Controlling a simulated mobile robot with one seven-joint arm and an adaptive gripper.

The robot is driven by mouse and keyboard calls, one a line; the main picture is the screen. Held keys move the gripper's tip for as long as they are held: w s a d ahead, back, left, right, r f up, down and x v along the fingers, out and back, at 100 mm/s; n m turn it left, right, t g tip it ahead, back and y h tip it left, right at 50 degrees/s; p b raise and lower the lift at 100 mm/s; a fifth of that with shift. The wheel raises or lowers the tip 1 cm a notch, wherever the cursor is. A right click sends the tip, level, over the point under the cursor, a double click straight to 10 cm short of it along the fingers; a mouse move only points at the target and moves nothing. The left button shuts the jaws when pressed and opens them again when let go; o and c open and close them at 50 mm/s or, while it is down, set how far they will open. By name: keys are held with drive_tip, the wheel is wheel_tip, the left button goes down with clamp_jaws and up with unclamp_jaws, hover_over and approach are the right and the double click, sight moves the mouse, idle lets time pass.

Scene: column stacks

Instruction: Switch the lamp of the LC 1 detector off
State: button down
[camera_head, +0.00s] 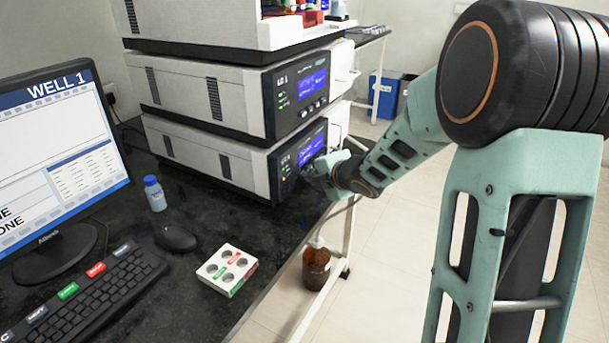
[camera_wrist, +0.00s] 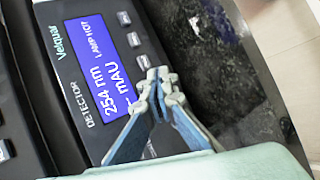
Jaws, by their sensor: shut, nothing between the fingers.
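The detector (camera_wrist: 62,85) fills the left of the wrist view, its dark front reading "DETECTOR" and "Velquar". Its blue display (camera_wrist: 100,65) reads "254 nm", "LAMP HOT" and "mAU". A row of small grey buttons (camera_wrist: 133,39) runs beside the display. In the head view it appears to be the lower module (camera_head: 225,158) of the stack. Its label there is too small to read surely. My gripper (camera_wrist: 161,82) is shut and empty, its tips at the panel beside the button row. Whether they touch a button cannot be told. The fingers hide part of the panel.
Another module (camera_head: 215,92) with a blue display sits directly above. A monitor (camera_head: 60,150), keyboard (camera_head: 85,295), mouse (camera_head: 176,238), blue-capped bottle (camera_head: 155,193) and white vial rack (camera_head: 228,270) stand on the dark bench. A brown bottle (camera_head: 316,268) is below the bench edge.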

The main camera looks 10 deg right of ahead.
drive_tip(key=shift+s+d, duration=0.5)
drive_tip(key=shift+d, duration=0.15)
drive_tip(key=shift+d, duration=0.1)
drive_tip(key=s+d+p, duration=0.1)
drive_tip(key=d, duration=0.1)
drive_tip(key=s+d, duration=0.2)
drive_tip(key=shift+p, duration=0.35)
idle(0.4)
